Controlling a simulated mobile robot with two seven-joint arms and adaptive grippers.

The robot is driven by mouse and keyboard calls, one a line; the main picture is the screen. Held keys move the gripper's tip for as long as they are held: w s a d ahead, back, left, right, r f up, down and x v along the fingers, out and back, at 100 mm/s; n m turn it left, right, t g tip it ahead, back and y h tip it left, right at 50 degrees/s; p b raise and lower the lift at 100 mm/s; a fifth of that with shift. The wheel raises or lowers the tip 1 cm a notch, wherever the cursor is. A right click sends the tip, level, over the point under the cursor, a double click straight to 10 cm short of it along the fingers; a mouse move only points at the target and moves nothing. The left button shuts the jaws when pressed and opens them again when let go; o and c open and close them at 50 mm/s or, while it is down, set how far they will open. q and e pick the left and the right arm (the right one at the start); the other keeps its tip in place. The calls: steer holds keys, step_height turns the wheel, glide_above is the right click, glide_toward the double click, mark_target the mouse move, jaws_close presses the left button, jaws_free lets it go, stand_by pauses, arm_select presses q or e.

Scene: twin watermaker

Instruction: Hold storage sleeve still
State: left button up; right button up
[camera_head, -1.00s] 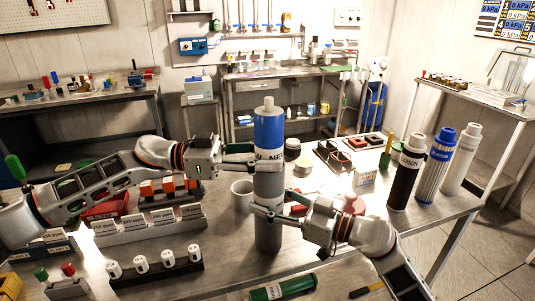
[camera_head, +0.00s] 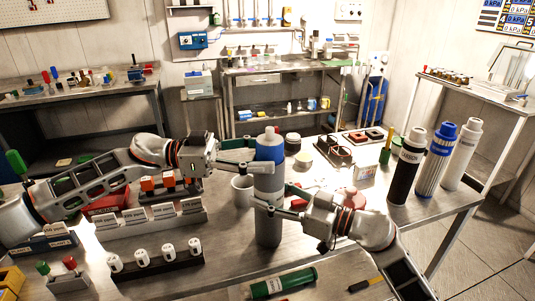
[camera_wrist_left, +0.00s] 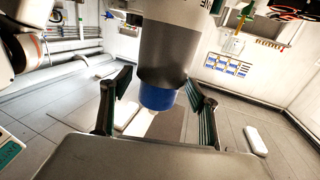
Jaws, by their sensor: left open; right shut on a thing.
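The storage sleeve (camera_head: 268,228) is a grey upright cylinder standing on the bench in the head view. A cartridge with a blue upper part (camera_head: 270,148) and a pale tip sticks up from the sleeve's top; its lower part is hidden. The left wrist view shows the cartridge's blue end (camera_wrist_left: 158,97) between the spread fingers (camera_wrist_left: 160,108), with a dark grey body beyond.
A white mug (camera_head: 243,190) stands close left of the sleeve. A black cylinder (camera_head: 406,170), a blue-and-white one (camera_head: 436,165) and a white one (camera_head: 463,155) stand at the right. A green tube (camera_head: 283,283) lies in front. Racks fill the bench's left side.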

arm_select(q)
steer(key=a, duration=1)
steer(key=shift+a, duration=0.35)
steer(key=shift+s+r, duration=0.1)
arm_select(e)
steer(key=o, duration=1.5)
